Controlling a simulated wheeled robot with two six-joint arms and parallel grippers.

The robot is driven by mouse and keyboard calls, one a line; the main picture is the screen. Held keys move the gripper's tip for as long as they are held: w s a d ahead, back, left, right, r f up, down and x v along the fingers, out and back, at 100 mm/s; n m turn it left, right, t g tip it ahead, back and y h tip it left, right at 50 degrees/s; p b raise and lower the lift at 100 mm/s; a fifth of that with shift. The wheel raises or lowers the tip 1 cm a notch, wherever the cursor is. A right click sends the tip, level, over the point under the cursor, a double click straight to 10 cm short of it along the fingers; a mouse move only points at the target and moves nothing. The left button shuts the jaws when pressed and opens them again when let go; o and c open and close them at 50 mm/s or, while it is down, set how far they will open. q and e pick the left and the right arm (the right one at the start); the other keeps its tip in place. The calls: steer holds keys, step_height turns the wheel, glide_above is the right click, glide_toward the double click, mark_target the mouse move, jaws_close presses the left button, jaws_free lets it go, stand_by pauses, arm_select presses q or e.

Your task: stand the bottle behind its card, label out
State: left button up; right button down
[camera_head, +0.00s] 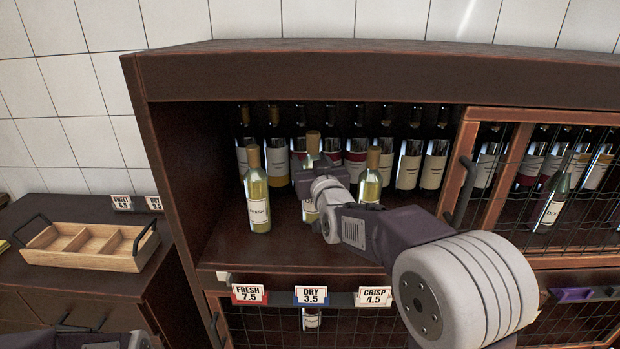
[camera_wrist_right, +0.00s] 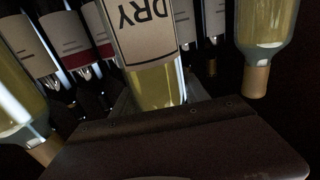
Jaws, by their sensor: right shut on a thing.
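The pale yellow DRY bottle (camera_head: 313,144) is upright inside the open shelf bay, behind the DRY card (camera_head: 311,296). My right gripper (camera_head: 312,170) is shut on its upper part and hides much of it. My left gripper is out of view.
FRESH (camera_head: 249,294) and CRISP (camera_head: 374,297) cards flank the DRY card on the shelf edge. A row of dark bottles (camera_head: 410,163) stands behind. A wire-mesh door (camera_head: 480,165) borders the bay on the right. A wooden tray (camera_head: 90,244) lies on the left counter.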

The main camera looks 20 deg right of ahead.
step_height(320, 180, down, 3)
steer(key=shift+b, duration=0.3)
steer(key=shift+f, duration=0.15)
steer(key=c, duration=0.6)
jaws_free()
steer(key=shift+f, duration=0.1)
